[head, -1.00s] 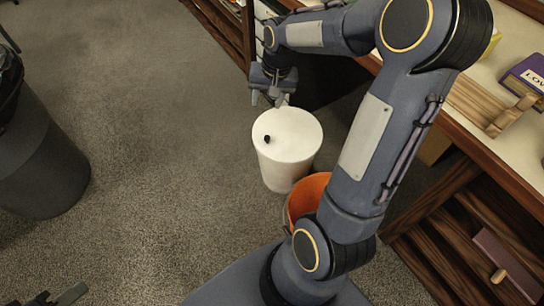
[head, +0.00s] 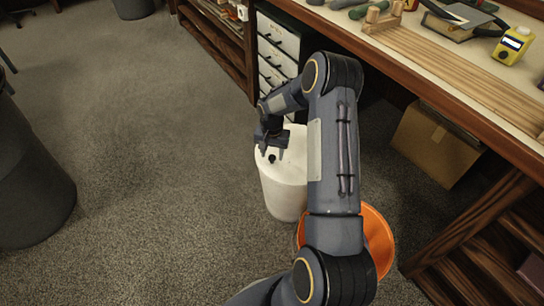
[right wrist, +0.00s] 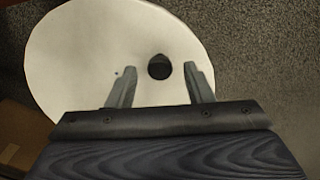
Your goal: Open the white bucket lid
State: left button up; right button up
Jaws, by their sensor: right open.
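The white bucket (head: 283,193) stands on the carpet, its round lid (head: 292,152) on top. A small dark knob (head: 272,158) sits on the lid. My right gripper (head: 272,152) is over the lid close to the knob, fingers pointing down. In the right wrist view the white lid (right wrist: 75,60) fills the upper left, and the black knob (right wrist: 159,67) shows between the tips of my open right gripper (right wrist: 160,72), nearer the right finger. I cannot tell the finger height over the lid. My right arm hides part of the lid in the head view. My left gripper is out of view.
An orange bucket (head: 379,238) stands close to the white one, partly behind my right arm. A wooden workbench (head: 470,105) runs along the right, with a cardboard box (head: 436,143) below. White drawers (head: 278,52) stand behind. Carpet at left is free up to a dark bin (head: 30,175).

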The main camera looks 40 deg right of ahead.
jog(key=shift+f, duration=0.45)
grip_shut()
